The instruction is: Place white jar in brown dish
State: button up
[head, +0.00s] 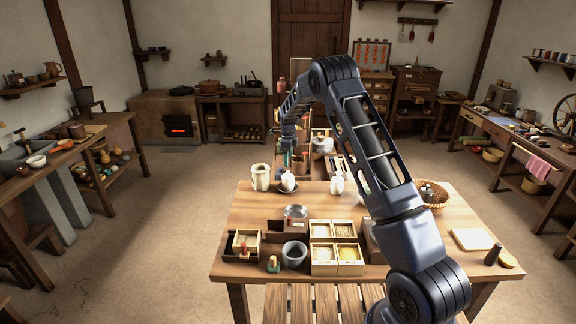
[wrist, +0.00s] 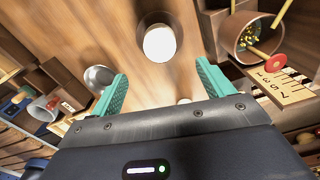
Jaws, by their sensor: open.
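Two small white jars show on the wooden table in the head view. One white jar (head: 288,178) is at the back left, in or just behind a small dark brown dish (head: 287,189); I cannot tell which. Another white jar (head: 337,186) is farther right, partly beside my arm. My gripper (wrist: 161,70) is open, with nothing between its teal fingers. In the wrist view a round white jar top (wrist: 159,43) lies just beyond the fingertips, roughly midway between them.
A cream vase (head: 261,177) stands left of the dish. A wicker basket (head: 437,195) stands at right.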

jog(key=shift+d+r, duration=0.15)
jog(key=shift+r, duration=0.55)
jog(key=s+d+r+n+t, duration=0.1)
jog(key=s+d+r+n, duration=0.1)
jog(key=s+d+r, duration=0.45)
jog(key=s+d+r+n, duration=0.3)
jog(key=s+d+r, duration=0.1)
jog(key=r, duration=0.5)
jog(key=s+d+r+n+t, duration=0.1)
jog(key=s+d+r+n, duration=0.1)
jog(key=s+d+r, duration=0.4)
jog(key=s+d+r+n, duration=0.3)
jog(key=s+d+r, duration=0.15)
jog(key=s, duration=0.35)
jog(key=s+d+r+n, duration=0.3)
jog(key=s+d+r, duration=0.15)
jog(key=s, duration=0.35)
jog(key=s+d+f+n+t, duration=0.1)
jog(key=s+d+n, duration=0.1)
jog(key=s, duration=0.9)
jog(key=s+d+f+n+t, duration=0.1)
jog(key=s+n, duration=0.4)
jog(key=s, duration=0.7)
jog(key=shift+d+f+t, duration=0.3)
jog(key=shift+d+f, duration=0.5)
jog(key=shift+d, duration=0.25)
jog(key=shift+o, duration=0.2)
